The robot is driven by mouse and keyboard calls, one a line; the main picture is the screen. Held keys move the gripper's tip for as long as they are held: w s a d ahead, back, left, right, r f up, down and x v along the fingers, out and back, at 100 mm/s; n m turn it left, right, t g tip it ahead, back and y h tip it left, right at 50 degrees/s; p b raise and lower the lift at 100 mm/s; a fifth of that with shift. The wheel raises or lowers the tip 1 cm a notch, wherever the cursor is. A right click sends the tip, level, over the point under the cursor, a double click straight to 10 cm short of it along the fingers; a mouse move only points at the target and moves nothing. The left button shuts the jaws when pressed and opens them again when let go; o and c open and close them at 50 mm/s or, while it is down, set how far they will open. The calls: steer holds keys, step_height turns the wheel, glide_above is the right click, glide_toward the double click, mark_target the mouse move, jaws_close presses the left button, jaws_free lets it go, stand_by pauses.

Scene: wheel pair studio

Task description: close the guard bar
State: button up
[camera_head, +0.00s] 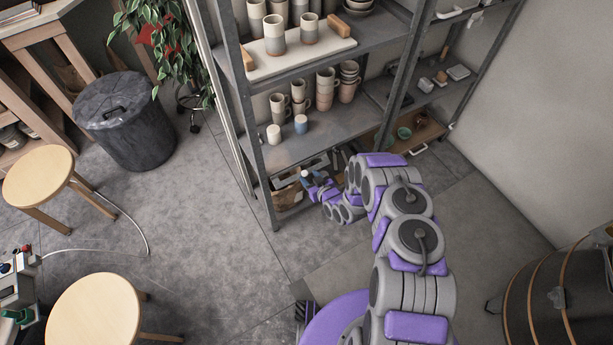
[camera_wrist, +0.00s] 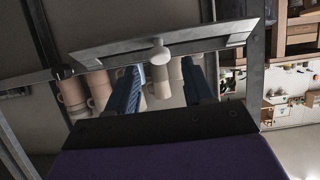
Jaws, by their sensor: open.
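The guard bar (camera_wrist: 120,47) appears to be the pale metal bar crossing the upper part of the wrist view, slightly tilted. A white rounded knob (camera_wrist: 160,52) stands out from its middle. My gripper (camera_wrist: 162,72) is open, its two blue fingers apart, with the knob between and just beyond the fingertips. I cannot tell whether a finger touches it. In the head view my gripper (camera_head: 311,184) is low at the front of the metal shelf rack, by a small white knob-like end (camera_head: 305,173). The bar itself is not clear there.
The metal rack (camera_head: 262,195) bears several mugs (camera_head: 326,80) and two small cups (camera_head: 273,135) on its shelves. Mugs (camera_wrist: 72,92) also show behind the bar. A dark bin (camera_head: 125,125), stools (camera_head: 95,310) and a barrel (camera_head: 560,290) stand around. The floor left of the rack is mostly clear.

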mark_target(305, 173)
steer(key=shift+x, duration=1.15)
steer(key=shift+w+a+f+b, duration=0.2)
steer(key=shift+w+a+b, duration=0.05)
steer(key=shift+w+b, duration=0.15)
jaws_close()
